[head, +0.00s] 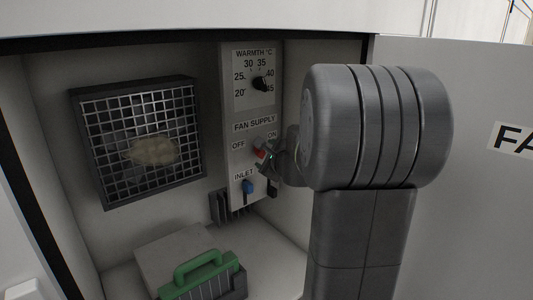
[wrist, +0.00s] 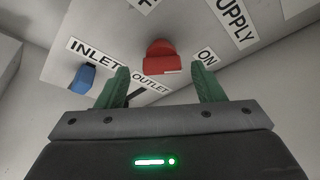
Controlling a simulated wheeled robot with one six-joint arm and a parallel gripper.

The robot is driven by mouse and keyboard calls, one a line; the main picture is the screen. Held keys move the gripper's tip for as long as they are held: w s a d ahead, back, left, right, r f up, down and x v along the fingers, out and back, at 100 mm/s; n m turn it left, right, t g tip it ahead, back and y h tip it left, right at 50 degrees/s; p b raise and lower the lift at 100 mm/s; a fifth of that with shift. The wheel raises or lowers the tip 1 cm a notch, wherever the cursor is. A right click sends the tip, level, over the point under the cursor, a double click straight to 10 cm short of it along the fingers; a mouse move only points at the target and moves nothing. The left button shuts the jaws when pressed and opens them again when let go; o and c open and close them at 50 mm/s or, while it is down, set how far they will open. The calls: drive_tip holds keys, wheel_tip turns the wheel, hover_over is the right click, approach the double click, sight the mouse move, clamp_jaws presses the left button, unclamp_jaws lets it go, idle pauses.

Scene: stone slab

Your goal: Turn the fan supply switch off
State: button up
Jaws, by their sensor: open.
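The fan supply switch is a red knob (head: 259,152) on the pale control panel (head: 240,165), under the FAN SUPPLY label and between the OFF and ON marks. It is partly hidden by my gripper (head: 268,160) in the head view. In the wrist view the red switch (wrist: 163,58) shows just beyond and between the two green fingertips of my gripper (wrist: 162,72), with the ON label to its right. The fingers are open, one on each side of it. I cannot tell whether they touch it, or which mark it points to.
A blue INLET knob (head: 248,187) sits below the switch, also in the wrist view (wrist: 82,78). A black WARMTH dial (head: 261,84) is above. A grilled fan (head: 139,140) with a beige clump is at left. A green-handled box (head: 205,270) stands below. Cabinet walls close in around.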

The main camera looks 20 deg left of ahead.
sight(264, 153)
drive_tip(key=shift+x, duration=1.5)
drive_tip(key=shift+w, duration=0.1)
drive_tip(key=shift+r, duration=0.1)
drive_tip(key=c, duration=1)
